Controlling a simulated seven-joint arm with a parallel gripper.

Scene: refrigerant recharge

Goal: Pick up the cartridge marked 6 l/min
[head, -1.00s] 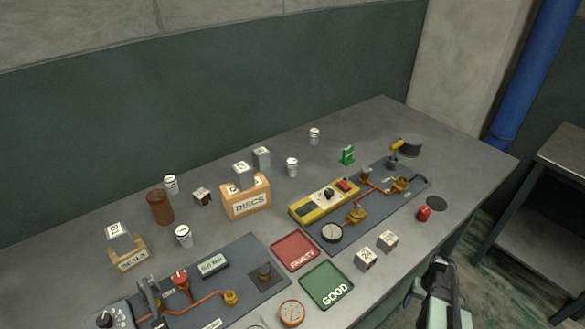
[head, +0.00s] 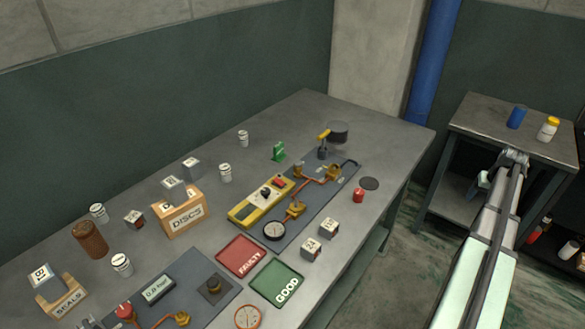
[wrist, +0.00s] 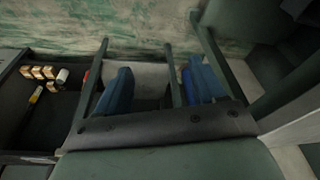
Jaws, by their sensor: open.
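Several small white cylinders with dark bands stand upright on the workbench in the head view. One is at the back (head: 243,138), one beside the DISCS box (head: 225,172), and two are at the left (head: 97,212) (head: 122,265). Their markings are too small to read, so I cannot tell which, if any, is marked 6 l/min. My gripper (head: 512,157) is off the bench, by the front of the side table. In the wrist view its two blue fingers are apart with nothing seen between them (wrist: 160,75).
The side table (head: 490,118) holds a blue cylinder (head: 516,117) and a yellow-capped white bottle (head: 548,129). Its lower shelf holds more items. The bench carries a DISCS box (head: 182,217), a red tray (head: 241,255), a green tray (head: 277,282) and a yellow device (head: 261,201).

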